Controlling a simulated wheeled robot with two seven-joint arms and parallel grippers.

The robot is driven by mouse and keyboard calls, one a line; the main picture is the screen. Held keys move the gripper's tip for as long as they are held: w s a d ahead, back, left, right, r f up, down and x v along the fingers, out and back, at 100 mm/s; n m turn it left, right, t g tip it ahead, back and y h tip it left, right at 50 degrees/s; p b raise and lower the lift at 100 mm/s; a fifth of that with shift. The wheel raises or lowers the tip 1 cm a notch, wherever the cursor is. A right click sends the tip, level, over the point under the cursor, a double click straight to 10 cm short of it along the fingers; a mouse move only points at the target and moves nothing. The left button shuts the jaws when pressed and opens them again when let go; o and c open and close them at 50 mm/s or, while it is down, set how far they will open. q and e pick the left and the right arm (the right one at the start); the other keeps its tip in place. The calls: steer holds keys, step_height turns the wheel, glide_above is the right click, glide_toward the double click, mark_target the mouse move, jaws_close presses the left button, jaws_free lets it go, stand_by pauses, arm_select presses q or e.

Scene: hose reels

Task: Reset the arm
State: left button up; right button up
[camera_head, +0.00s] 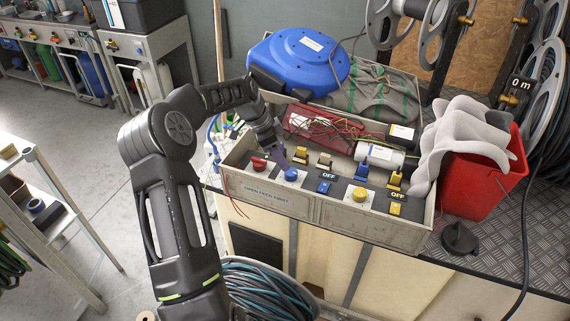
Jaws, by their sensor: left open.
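My left arm comes in from the lower left and bends over the left part of a grey control box (268,197) labelled "OPEN FEED FIRST". My left gripper (279,158) is open, pointing down close to a red knob (259,164) and a blue knob (291,175) on the panel. Whether it touches either knob I cannot tell. A yellow knob (360,195) and several yellow and blue switches, two with "OFF" labels, sit further right on the panel. My right gripper is not in view.
A blue hose reel (300,62) stands behind the box. A red bucket (486,172) with a grey cloth (462,135) stands at the right, near a black round cap (460,237). Metal reels fill the back right. A coiled hose (265,292) lies below. Open floor shows at the left.

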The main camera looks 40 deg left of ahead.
arm_select(q)
steer(key=shift+r, duration=0.3)
stand_by(0.4)
